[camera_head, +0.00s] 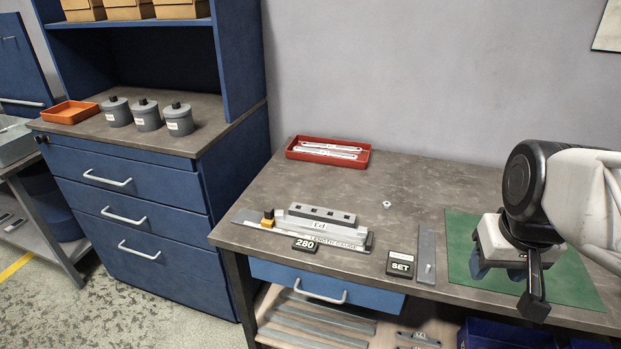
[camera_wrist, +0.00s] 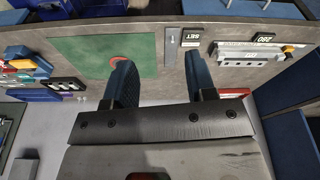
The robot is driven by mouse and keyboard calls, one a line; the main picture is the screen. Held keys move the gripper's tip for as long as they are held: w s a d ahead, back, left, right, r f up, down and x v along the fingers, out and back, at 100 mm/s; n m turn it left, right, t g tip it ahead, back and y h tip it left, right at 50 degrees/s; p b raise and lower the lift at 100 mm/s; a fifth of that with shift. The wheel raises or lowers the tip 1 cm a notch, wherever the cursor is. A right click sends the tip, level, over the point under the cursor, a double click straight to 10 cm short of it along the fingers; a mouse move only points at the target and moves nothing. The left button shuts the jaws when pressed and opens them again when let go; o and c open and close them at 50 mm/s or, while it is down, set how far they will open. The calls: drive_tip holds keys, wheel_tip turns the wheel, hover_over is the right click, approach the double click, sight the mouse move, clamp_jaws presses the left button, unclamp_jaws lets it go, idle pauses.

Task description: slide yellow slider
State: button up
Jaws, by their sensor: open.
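The yellow slider (camera_head: 268,219), with a dark block on top, sits at the left end of a grey length gauge (camera_head: 310,238) on the workbench. It also shows in the wrist view (camera_wrist: 289,48), at the gauge's right end there. A pale stepped bracket block (camera_head: 322,218) stands on the gauge beside the slider. A black sign (camera_head: 305,245) reading 280 lies in front. My gripper (camera_head: 506,285) is open and empty, above the green mat and well to the right of the gauge. In the wrist view its two blue-grey fingers (camera_wrist: 161,80) are spread apart.
A black SET sign (camera_head: 401,264) and a grey plate with a pin (camera_head: 426,255) lie between the gauge and the green mat (camera_head: 462,232). A nut (camera_head: 387,205) lies behind. A red tray (camera_head: 291,154) holds pale strips at the back.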

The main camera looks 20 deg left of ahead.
drive_tip(key=w+a+n, duration=0.4)
drive_tip(key=w+a, duration=0.5)
drive_tip(key=w, duration=0.3)
drive_tip(key=n+g, duration=0.2)
drive_tip(key=n, duration=1)
hover_over(269, 209)
drive_tip(key=d, duration=0.1)
wheel_tip(269, 209, down, 16)
drive_tip(key=shift+s+f, duration=0.1)
drive_tip(key=shift+f, duration=0.05)
drive_tip(key=shift+a+f, duration=0.3)
drive_tip(key=shift+a, duration=0.25)
drive_tip(key=shift+f, duration=3.9)
